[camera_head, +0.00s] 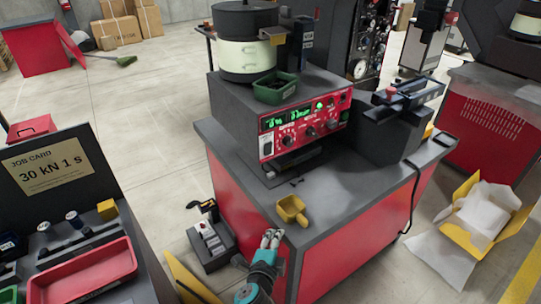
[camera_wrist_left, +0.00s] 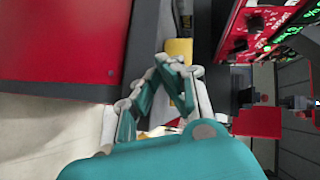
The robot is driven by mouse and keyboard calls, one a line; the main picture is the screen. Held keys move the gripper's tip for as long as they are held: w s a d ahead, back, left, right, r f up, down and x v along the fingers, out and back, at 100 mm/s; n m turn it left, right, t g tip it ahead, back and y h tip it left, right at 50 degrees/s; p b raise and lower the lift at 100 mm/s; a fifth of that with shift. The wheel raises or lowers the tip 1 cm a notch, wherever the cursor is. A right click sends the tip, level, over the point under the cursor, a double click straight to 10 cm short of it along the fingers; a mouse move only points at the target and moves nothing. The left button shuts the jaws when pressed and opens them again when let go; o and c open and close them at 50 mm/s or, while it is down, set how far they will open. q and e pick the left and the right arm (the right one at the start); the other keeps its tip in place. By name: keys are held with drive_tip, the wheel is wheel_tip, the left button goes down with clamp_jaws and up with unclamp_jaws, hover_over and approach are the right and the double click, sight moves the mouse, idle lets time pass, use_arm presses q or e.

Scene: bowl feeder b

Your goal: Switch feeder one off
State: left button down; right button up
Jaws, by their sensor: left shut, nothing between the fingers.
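The bowl feeder (camera_head: 248,60), a cream and dark drum, stands on a dark cabinet on the red and grey bench. The cabinet's red control panel (camera_head: 300,126) has lit green displays, knobs and a green light. It also shows in the wrist view (camera_wrist_left: 240,32), at the upper right. I cannot read which feeder number it is. My left gripper (camera_head: 272,235) is shut and empty at the bench's near left corner, apart from the panel. Its closed fingers show in the wrist view (camera_wrist_left: 177,72). My right gripper is not in view.
A yellow scoop (camera_head: 292,210) lies on the bench near my left gripper. A grey box with switches (camera_head: 211,244) stands left of the bench. A green tray (camera_head: 275,88) sits on the cabinet. A job card (camera_head: 47,166) reads "30 kN 1 s". The bench top's front is mostly clear.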

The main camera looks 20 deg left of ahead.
use_arm(q)
wheel_tip(320, 180, up, 15)
drive_tip(key=w+a+m+t+y, duration=0.1)
drive_tip(key=w+m+t, duration=0.1)
drive_tip(key=t, duration=0.1)
drive_tip(key=shift+w+m+t, duration=0.3)
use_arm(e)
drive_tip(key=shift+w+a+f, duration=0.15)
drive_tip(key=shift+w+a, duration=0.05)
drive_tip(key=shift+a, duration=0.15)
use_arm(q)
drive_tip(key=shift+w, duration=0.1)
drive_tip(key=p, duration=0.1)
approach(268, 149)
drive_tip(key=w+d, duration=0.5)
drive_tip(key=shift+w+a+r+p, duration=0.15)
drive_tip(key=shift+w+a+p, duration=0.15)
drive_tip(key=shift+w+a, duration=0.45)
drive_tip(key=shift+w+a+r+p, duration=0.15)
drive_tip(key=shift+w+a+p, duration=0.25)
drive_tip(key=shift+a, duration=0.65)
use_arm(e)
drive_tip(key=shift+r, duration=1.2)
